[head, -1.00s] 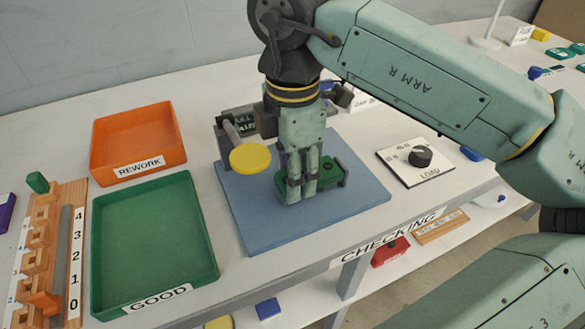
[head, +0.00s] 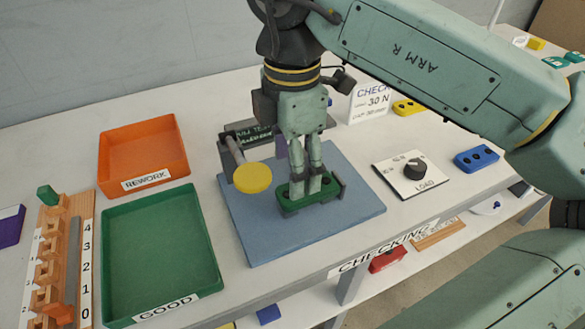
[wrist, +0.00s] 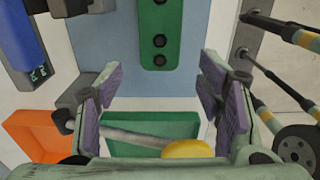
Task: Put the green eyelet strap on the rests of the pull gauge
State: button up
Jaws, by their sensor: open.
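The green eyelet strap (head: 309,197) lies low over the blue mat, at the pull gauge (head: 232,150) with its grey arm and yellow disc (head: 252,178). A grey end block (head: 341,184) stands at the strap's right end. How the strap bears on the rests is hard to see. My gripper (head: 313,188) points down at the strap and partly hides it in the head view. In the wrist view the strap (wrist: 160,42) shows several dark eyelets. It lies beyond the open purple-padded fingers (wrist: 162,92), with nothing visible clamped between them.
The green GOOD tray (head: 108,262) and orange REWORK tray (head: 186,160) stand left of the blue mat (head: 262,240). A LOAD dial plate (head: 396,168) and a blue strap (head: 477,158) lie to the right. A CHECK sign (head: 370,103) stands behind.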

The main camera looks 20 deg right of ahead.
notch_tip(320, 180, up, 7)
jog(key=p, duration=0.3)
dwell(1.0)
